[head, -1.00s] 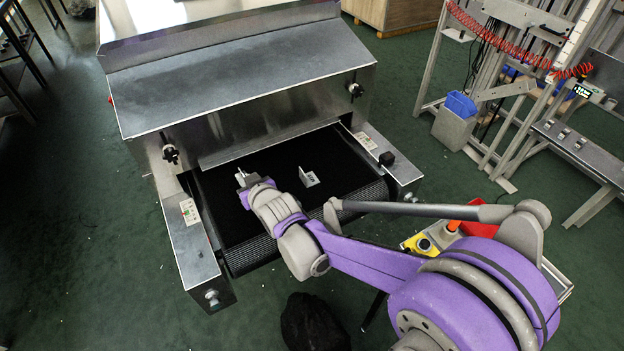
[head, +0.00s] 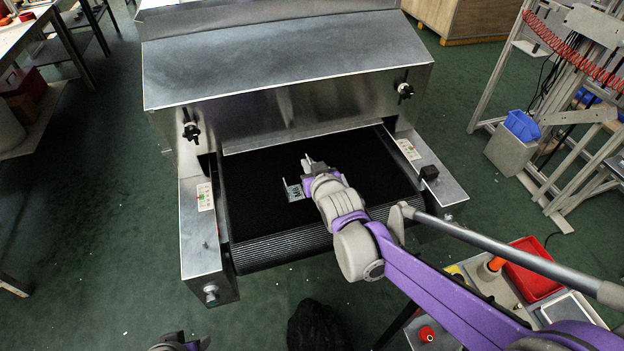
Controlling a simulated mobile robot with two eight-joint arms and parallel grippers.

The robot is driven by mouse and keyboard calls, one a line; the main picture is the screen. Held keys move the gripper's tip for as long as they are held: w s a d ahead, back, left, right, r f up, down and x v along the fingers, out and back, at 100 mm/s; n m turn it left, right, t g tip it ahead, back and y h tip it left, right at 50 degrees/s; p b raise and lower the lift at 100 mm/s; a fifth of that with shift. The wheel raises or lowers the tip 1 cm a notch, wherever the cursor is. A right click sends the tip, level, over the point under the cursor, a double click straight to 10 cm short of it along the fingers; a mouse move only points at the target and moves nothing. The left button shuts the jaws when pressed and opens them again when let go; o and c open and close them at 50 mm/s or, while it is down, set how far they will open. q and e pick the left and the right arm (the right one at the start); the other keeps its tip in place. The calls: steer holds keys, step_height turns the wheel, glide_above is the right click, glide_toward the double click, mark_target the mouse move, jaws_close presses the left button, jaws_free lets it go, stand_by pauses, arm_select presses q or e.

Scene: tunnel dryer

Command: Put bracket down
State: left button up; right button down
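A small light-grey angled bracket (head: 294,191) shows in the head view over the black conveyor belt (head: 255,215), left of the belt's middle. My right gripper (head: 312,163) is over the belt, just right of and slightly beyond the bracket in the picture. Its light fingers point toward the dryer. The bracket's right edge is close to the gripper and wrist; I cannot tell if they touch or if the bracket rests on the belt. The finger gap is too small to read. Part of my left gripper (head: 180,345) shows at the bottom edge; its fingers are unclear.
The metal dryer hood (head: 290,60) stands behind the belt, with side panels (head: 200,230) and black knobs. A red bin (head: 533,275) sits at lower right, near my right arm. A blue bin (head: 521,126) is at right. Much of the belt is bare.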

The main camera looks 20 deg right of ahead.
steer(key=shift+f+b, duration=0.55)
steer(key=shift+f, duration=1.65)
steer(key=shift+f, duration=0.2)
steer(key=c, duration=1)
jaws_free()
steer(key=shift+c, duration=0.2)
steer(key=shift+r, duration=0.15)
